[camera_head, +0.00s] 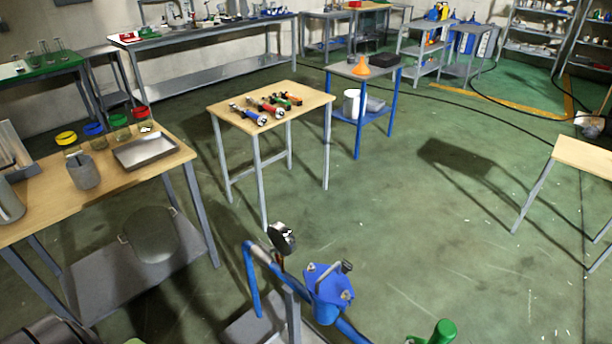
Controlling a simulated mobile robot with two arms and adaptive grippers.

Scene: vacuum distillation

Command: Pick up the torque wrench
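Several long tools with dark shafts and coloured parts lie side by side on a small wooden-topped table (225,111) near the middle of the view. The nearest tool (248,114) has blue ends. Behind it lie tools with red parts (270,107) and with green and orange parts (289,99). They are too small for me to tell which one is the torque wrench. Neither of my grippers is in view, and nothing is seen touching the tools.
Blue piping (252,285) with a gauge (282,238) and a blue valve (328,290) stands in the foreground. A bench with a metal tray (145,150) is at left. A blue-legged table holds an orange funnel (361,66). Green floor (400,220) is open at right.

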